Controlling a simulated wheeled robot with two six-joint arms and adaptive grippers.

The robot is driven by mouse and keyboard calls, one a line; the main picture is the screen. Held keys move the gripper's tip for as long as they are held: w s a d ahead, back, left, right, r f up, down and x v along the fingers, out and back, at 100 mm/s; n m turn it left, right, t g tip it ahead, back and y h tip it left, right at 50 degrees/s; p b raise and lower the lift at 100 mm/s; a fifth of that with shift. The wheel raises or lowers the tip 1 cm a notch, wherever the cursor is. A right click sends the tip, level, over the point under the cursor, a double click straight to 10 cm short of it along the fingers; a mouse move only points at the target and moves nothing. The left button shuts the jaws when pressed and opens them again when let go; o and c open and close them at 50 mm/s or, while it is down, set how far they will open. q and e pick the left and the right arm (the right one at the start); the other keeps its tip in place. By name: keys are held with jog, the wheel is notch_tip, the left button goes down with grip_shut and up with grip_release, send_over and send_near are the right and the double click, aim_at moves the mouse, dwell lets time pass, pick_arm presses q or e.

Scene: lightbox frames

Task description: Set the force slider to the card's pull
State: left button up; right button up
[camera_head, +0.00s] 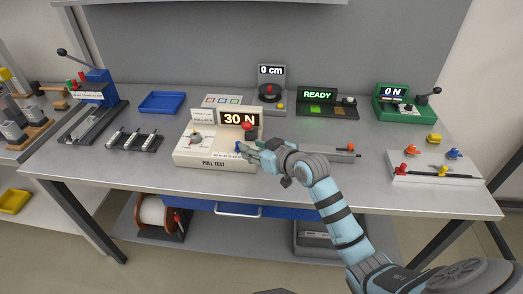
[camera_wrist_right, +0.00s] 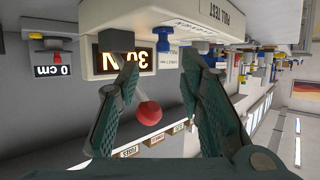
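The white pull test box (camera_head: 215,157) stands on the bench, with a lit display (camera_head: 240,119) reading 30 N. A small white card (camera_head: 203,115) stands at its back left; its print is too small to read. A blue slider knob (camera_head: 238,146) is at the box's front right; a blue knob also shows in the right wrist view (camera_wrist_right: 163,50). My right gripper (camera_head: 246,151) is just right of this knob. In the wrist view its fingers (camera_wrist_right: 160,62) are apart, with the knob between or just beyond the tips; I cannot tell contact. My left gripper is out of view.
A red ball knob (camera_head: 249,127) stands close behind my right gripper. A grey slide rail (camera_head: 335,154) lies to the right. A READY unit (camera_head: 318,103), a 0 cm gauge (camera_head: 271,72) and a green 0 N unit (camera_head: 392,91) stand behind.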

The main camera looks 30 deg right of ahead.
jog(key=v, duration=0.5)
jog(key=shift+s, duration=0.1)
